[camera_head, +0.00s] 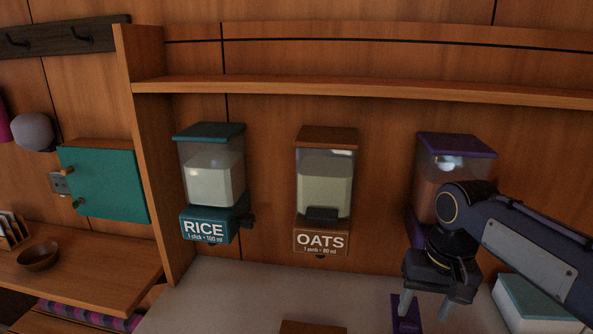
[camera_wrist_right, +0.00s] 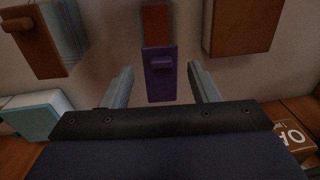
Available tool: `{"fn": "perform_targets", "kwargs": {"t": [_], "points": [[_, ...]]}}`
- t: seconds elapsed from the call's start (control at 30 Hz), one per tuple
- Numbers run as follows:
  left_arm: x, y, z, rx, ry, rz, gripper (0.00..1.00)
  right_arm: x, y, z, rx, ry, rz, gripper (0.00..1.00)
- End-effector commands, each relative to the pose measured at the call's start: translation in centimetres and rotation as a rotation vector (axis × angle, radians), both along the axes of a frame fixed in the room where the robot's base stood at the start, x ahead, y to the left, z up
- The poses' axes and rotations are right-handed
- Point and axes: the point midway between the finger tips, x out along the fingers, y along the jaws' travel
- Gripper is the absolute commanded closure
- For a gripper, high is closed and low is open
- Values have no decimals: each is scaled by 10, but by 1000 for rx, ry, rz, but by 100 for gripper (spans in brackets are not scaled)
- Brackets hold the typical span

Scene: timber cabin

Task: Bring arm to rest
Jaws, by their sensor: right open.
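My right arm (camera_head: 535,245) comes in from the right in the head view, in front of the purple-lidded dispenser (camera_head: 456,146). My right gripper (camera_head: 424,306) points down over the pale counter and is open. A small purple piece (camera_head: 405,316) shows beside its fingers in the head view. In the right wrist view the two fingers of the gripper (camera_wrist_right: 160,88) stand apart, with a purple block with a raised tab (camera_wrist_right: 160,82) showing between them; I cannot tell whether they touch it. My left gripper is not in view.
A teal RICE dispenser (camera_head: 211,180) and a brown OATS dispenser (camera_head: 325,185) hang on the wall under a shelf (camera_head: 360,92). A white and teal box (camera_head: 535,303) is under my right arm. A bowl (camera_head: 38,256) stands at the left. The counter (camera_head: 240,295) is clear at centre left.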

Motion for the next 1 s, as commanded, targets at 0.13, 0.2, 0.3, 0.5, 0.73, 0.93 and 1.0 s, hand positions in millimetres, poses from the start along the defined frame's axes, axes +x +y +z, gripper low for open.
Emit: {"fn": "perform_targets", "kwargs": {"t": [0.13,0.2,0.3,0.5,0.73,0.93,1.0], "points": [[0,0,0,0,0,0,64,-61,4,-16,110,-136,49,45],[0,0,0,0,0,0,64,-87,12,-28,154,-210,69,45],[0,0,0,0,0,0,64,-118,24,-48,197,-309,87,45],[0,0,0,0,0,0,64,-150,44,-79,231,-438,95,45],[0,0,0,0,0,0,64,-156,48,-86,236,-464,97,45],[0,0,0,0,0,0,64,-156,48,-86,235,-462,97,45],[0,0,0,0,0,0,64,-155,48,-86,235,-462,97,45]]}}
